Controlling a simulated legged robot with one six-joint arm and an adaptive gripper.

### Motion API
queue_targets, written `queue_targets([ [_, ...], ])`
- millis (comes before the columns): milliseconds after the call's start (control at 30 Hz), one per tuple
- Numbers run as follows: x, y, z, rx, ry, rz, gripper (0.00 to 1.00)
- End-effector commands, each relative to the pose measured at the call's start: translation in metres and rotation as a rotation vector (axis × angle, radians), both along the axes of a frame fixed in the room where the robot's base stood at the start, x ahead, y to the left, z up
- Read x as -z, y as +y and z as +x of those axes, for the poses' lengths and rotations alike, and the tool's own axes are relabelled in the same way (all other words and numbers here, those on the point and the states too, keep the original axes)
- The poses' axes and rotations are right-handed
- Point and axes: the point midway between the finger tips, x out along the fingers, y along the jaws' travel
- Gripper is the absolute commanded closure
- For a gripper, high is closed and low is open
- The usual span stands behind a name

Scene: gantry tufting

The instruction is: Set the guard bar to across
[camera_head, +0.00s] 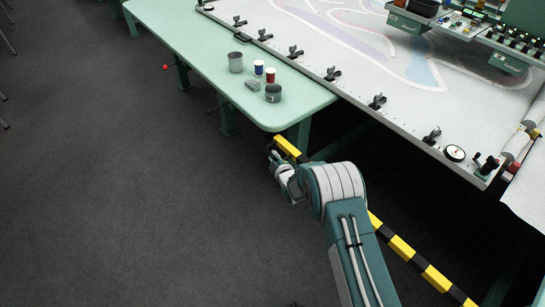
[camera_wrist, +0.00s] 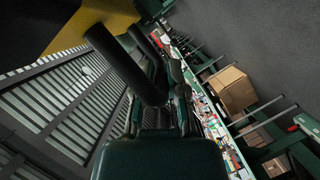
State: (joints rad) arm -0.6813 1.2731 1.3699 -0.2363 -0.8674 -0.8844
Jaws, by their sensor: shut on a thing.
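The guard bar (camera_head: 402,247) is striped yellow and black. In the head view it runs from the lower right, passes behind my arm, and shows again as a yellow piece near the table corner. My gripper (camera_head: 274,154) is at that far end of the bar and is shut on it. In the wrist view a dark round rod (camera_wrist: 125,63) lies between the fingers of my gripper (camera_wrist: 170,82); it appears to be the bar's end part. The exact contact is hidden by the fingers and arm.
A green table (camera_head: 190,45) stands just beyond my gripper, with a grey cup (camera_head: 235,62), thread spools and a dark pot (camera_head: 273,93). The clamped white frame (camera_head: 400,105) is at the right. The dark floor (camera_head: 110,190) at left is clear. Cardboard boxes (camera_wrist: 232,89) show in the wrist view.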

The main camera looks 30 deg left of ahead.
Motion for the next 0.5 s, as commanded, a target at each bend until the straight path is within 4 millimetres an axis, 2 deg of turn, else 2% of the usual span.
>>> queue_targets([
  [33,0.0067,0.0019,-0.0057,-0.01,0.008,-0.013,1.0],
  [467,0.0072,0.0068,-0.0044,-0.01,0.004,-0.014,1.0],
  [500,0.0072,0.0071,-0.0043,-0.01,0.004,-0.014,0.66],
])
